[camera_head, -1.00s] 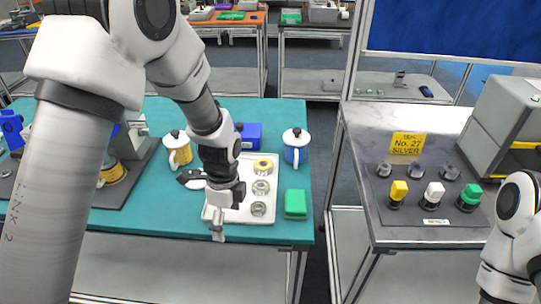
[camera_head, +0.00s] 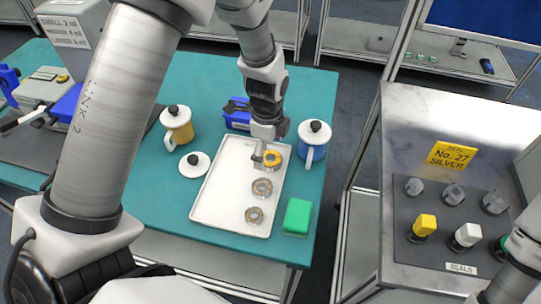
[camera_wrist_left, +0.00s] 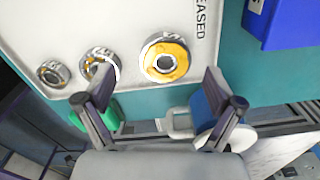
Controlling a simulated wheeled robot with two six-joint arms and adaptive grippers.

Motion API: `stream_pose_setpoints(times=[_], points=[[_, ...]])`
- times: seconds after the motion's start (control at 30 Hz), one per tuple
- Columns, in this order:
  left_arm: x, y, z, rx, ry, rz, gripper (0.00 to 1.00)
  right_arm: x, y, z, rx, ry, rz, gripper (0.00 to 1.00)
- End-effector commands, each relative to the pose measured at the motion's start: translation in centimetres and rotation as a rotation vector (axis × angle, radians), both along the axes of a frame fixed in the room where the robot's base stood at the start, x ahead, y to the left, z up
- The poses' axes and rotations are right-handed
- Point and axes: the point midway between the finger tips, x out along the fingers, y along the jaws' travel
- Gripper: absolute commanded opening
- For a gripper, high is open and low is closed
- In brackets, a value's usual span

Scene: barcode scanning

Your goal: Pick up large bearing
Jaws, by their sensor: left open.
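The large bearing (camera_head: 274,157), a metal ring with yellow grease on its face, lies at the back end of the white tray (camera_head: 216,195). Two smaller bearings, a middle one (camera_head: 262,187) and a small one (camera_head: 254,215), lie in a row in front of it. My left gripper (camera_head: 263,153) points down just over the large bearing and partly covers it. In the left wrist view the fingers (camera_wrist_left: 160,74) are apart and empty, with the large bearing (camera_wrist_left: 165,62) in view between and beyond them. My right gripper is out of view.
A yellow mug (camera_head: 178,128) and a white lid (camera_head: 195,165) are left of the tray. A blue bin (camera_head: 237,118) is behind, a green block (camera_head: 297,216) at right. A metal side table (camera_head: 410,130) stands further right.

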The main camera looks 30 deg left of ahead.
Motion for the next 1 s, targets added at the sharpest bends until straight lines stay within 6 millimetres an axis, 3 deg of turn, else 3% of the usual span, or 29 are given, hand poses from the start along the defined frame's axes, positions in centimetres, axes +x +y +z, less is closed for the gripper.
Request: stream_pose_setpoints(times=[0.13, 0.37, 0.47, 0.6, 0.87, 1.0], points=[[-0.2, -0.1, -2.3, 0.001, 0.004, 0.001, 0.93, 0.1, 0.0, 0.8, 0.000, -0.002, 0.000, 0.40], [-0.1, -0.1, -2.9, 0.000, 0.000, 0.000, 0.93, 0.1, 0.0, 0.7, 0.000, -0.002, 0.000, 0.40], [-0.1, -0.1, -2.8, 0.000, 0.000, 0.000, 0.64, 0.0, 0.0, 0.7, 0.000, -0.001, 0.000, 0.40], [-0.1, -0.1, -2.8, 0.001, 0.001, 0.001, 0.16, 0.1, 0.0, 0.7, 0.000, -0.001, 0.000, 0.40], [-0.1, -0.1, -2.8, 0.001, 0.000, 0.001, 0.16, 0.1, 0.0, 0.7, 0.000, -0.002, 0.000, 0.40], [0.0, -0.1, -1.7, 0.000, -0.004, 0.001, 0.16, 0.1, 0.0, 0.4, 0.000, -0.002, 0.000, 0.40]])
